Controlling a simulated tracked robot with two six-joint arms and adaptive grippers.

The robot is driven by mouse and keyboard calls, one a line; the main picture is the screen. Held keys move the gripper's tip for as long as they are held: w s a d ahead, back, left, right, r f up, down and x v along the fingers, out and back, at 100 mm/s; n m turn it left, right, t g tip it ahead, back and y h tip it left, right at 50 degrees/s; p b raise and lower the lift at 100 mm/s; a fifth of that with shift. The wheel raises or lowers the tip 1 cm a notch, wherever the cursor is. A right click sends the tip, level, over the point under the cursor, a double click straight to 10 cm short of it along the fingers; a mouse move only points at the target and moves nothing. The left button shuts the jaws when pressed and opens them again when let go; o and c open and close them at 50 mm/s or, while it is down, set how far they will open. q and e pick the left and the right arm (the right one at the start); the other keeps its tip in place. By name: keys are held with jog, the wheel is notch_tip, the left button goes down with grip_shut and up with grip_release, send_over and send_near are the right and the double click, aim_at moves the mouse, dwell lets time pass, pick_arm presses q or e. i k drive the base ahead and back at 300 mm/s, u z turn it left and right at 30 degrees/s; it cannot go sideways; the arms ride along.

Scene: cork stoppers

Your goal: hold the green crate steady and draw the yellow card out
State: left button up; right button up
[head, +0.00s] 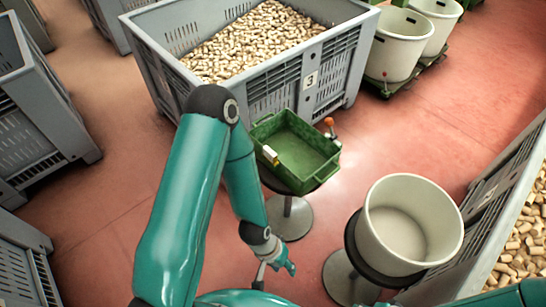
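The green crate (318,173) stands on a round dark-topped stool in the middle of the head view. It looks empty inside. A small pale yellow piece, which looks like the yellow card (270,155), sits at the crate's left rim; how deep it goes in is unclear. My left gripper (276,271) hangs below and in front of the crate, left of the stool foot. Its fingers look spread with nothing between them, and it is apart from crate and card. My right gripper is not in view.
An orange-topped item (329,124) is at the crate's right back corner. A white tub (447,215) on another stool stands to the right. A big grey bin (160,62) of corks is close behind the crate. Another cork bin (497,225) edges the right.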

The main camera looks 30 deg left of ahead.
aim_at(268, 152)
jog(key=u, duration=0.5)
jog(key=k, duration=1.3)
jog(key=u, duration=0.25)
jog(key=i, duration=1.9)
jog(key=z, duration=0.1)
